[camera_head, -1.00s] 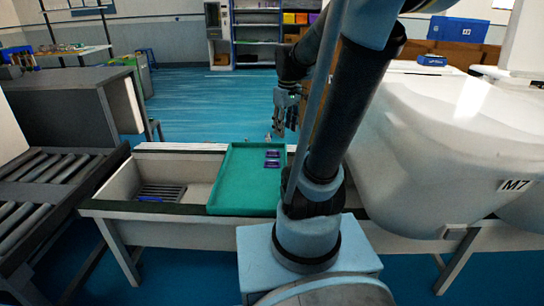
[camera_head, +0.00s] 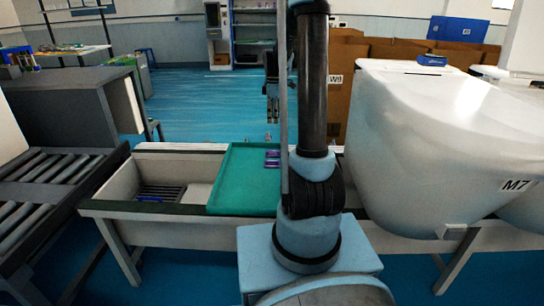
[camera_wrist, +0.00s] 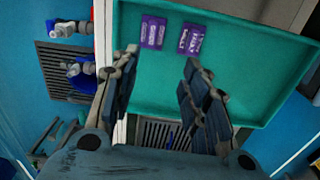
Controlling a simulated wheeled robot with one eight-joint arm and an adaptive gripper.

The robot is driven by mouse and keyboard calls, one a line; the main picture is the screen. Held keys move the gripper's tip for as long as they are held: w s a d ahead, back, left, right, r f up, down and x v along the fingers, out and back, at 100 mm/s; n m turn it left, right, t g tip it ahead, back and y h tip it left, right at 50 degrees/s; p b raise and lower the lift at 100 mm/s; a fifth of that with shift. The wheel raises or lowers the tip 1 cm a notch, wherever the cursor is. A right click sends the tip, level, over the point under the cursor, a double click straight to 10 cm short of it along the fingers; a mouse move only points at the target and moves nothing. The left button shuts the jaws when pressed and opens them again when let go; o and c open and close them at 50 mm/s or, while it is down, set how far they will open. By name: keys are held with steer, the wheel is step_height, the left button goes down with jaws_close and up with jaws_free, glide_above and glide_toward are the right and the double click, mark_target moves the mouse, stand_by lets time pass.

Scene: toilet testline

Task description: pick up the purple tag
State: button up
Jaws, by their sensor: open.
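Two small purple tags lie side by side in the teal tray (camera_head: 238,185). In the wrist view one tag (camera_wrist: 153,31) is at the left and the other tag (camera_wrist: 192,39) is just right of it, both with pale lettering. They also show in the head view as small purple patches (camera_head: 272,158), beside my arm, which hides the tray's right part. My gripper (camera_wrist: 161,57) is open and empty. In the wrist view its fingers are spread below the tags in the picture, apart from them. In the head view my gripper (camera_head: 271,108) hangs above and beyond the tray.
The tray rests on a pale trough bench (camera_head: 170,230) with a dark grate (camera_head: 161,192) to its left. A white toilet (camera_head: 430,150) marked M7 stands close at right. A roller conveyor (camera_head: 40,195) is at left. Blue and red fittings (camera_wrist: 80,70) show in the wrist view.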

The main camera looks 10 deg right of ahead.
steer(key=w+f, duration=0.1)
steer(key=w, duration=0.1)
glide_toward(273, 151)
steer(key=shift+n, duration=0.4)
steer(key=f, duration=0.9)
steer(key=shift+w, duration=0.25)
steer(key=shift+r, duration=0.1)
steer(key=c, duration=1)
